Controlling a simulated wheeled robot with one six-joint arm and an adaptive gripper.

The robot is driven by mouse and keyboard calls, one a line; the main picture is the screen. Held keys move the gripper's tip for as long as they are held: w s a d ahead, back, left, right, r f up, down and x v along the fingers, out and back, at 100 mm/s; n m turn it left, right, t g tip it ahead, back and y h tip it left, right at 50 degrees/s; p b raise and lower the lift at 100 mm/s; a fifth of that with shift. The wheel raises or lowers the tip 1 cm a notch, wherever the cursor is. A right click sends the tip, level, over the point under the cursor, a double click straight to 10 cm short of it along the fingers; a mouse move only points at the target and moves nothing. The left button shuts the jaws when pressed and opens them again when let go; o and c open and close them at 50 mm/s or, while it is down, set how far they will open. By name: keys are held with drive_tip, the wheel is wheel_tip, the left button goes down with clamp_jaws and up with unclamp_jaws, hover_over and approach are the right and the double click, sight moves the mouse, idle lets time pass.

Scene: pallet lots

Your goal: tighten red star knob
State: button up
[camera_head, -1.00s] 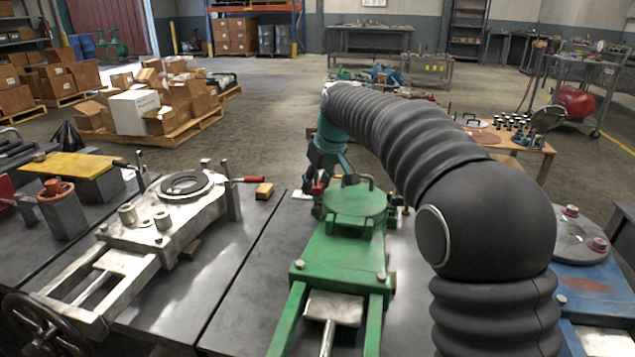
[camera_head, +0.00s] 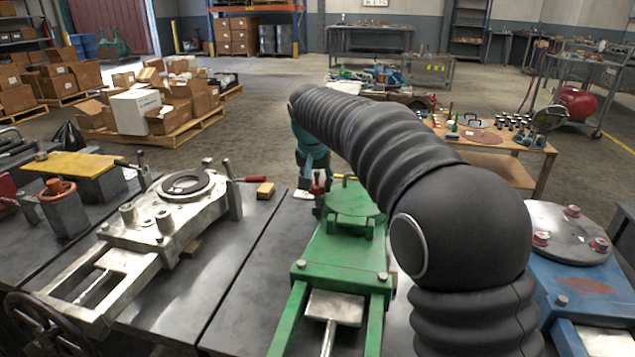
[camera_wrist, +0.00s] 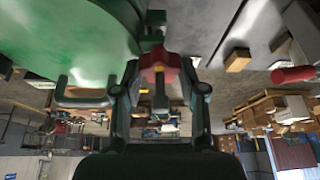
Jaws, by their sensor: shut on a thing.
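The red star knob (camera_wrist: 160,60) sits at the edge of the round green lid in the wrist view, between my two fingers. My gripper (camera_wrist: 160,72) is shut on it. In the head view the knob (camera_head: 318,188) is a small red spot below my teal wrist, at the left rim of the green lid (camera_head: 352,200). The lid belongs to a green fixture (camera_head: 340,250) on the dark table. My wrist and fingers hide part of the knob in the head view, and its thread is not visible.
A grey metal fixture (camera_head: 160,220) with a ring and a red-handled lever stands to the left. A blue fixture with a grey disc (camera_head: 568,232) and red knobs is at the right. A small wooden block (camera_head: 265,190) lies left of the green fixture.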

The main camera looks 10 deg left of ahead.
drive_tip(key=shift+f+m, duration=0.1)
drive_tip(key=shift+m, duration=0.2)
drive_tip(key=o, duration=1.2)
drive_tip(key=shift+c, duration=0.2)
drive_tip(key=v, duration=1.2)
drive_tip(key=shift+a, duration=0.15)
